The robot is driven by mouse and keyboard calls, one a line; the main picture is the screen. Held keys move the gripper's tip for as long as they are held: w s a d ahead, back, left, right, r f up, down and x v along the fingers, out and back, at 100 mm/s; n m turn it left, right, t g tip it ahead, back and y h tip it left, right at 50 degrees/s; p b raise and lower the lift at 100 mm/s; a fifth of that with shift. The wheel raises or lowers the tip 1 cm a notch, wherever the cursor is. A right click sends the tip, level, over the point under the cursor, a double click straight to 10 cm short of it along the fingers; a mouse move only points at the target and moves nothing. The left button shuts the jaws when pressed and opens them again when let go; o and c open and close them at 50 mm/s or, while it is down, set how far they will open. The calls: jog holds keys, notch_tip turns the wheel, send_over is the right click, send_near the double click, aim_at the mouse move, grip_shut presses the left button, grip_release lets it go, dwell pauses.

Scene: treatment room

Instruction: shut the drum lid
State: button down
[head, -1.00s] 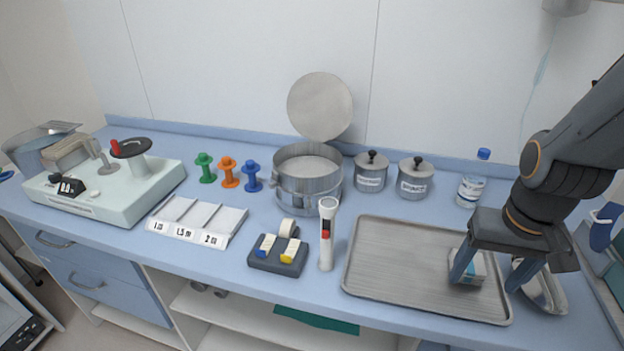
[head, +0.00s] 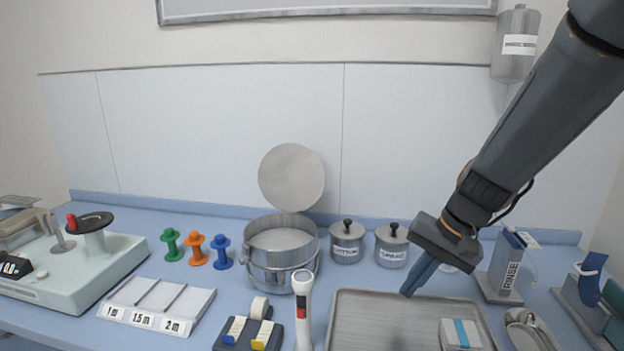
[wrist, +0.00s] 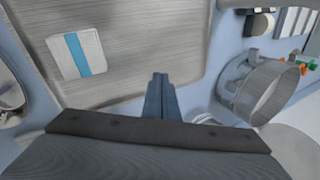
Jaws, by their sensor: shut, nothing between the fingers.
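The metal drum (head: 283,268) stands on the blue counter in the head view. Its round lid (head: 292,178) is raised, standing upright behind the drum near the wall panel. The drum also shows at the right in the wrist view (wrist: 262,95), open at the top. My gripper (head: 408,293) is shut and empty, pointing down above the back of the metal tray, to the right of the drum and apart from it. In the wrist view its closed fingers (wrist: 160,82) show over the tray's edge.
Two small lidded pots, one on the left (head: 347,243) and one on the right (head: 391,246), stand between drum and gripper. A flashlight (head: 303,310) stands in front of the drum. The tray (head: 375,305) holds a white packet with a blue stripe (head: 461,333). Three coloured spools stand left of the drum.

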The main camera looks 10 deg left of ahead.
aim_at(317, 158)
jog(key=w+a+r+y+b, duration=0.1)
jog(key=w+a+r+y, duration=0.1)
jog(key=w+a, duration=0.2)
jog(key=w+a+r+m+t+y+b, duration=0.1)
jog(key=w+a+r+y+b, duration=0.1)
jog(key=w, duration=0.7)
jog(key=w+a+r+t+y+b, duration=0.1)
jog(key=w+a+r+y+b, duration=0.1)
jog(key=w+a, duration=0.4)
jog(key=shift+w+a+r+m+y, duration=0.1)
jog(key=shift+w+a+m+y, duration=0.2)
jog(key=shift+w+y, duration=0.4)
jog(key=w+a+r+t+y+b, duration=0.3)
jog(key=w+r+y, duration=0.2)
jog(key=w+r, duration=0.55)
jog(key=p+x, duration=0.3)
jog(key=x, duration=0.8)
jog(key=shift+s+d+p, duration=0.15)
jog(key=shift+s+p, duration=0.25)
jog(key=shift+s, duration=0.55)
jog(key=shift+s+d+p, duration=0.15)
jog(key=shift+s+p, duration=0.25)
jog(key=shift+s, duration=0.5)
jog(key=shift+d+b, duration=0.15)
jog(key=shift+b, duration=0.35)
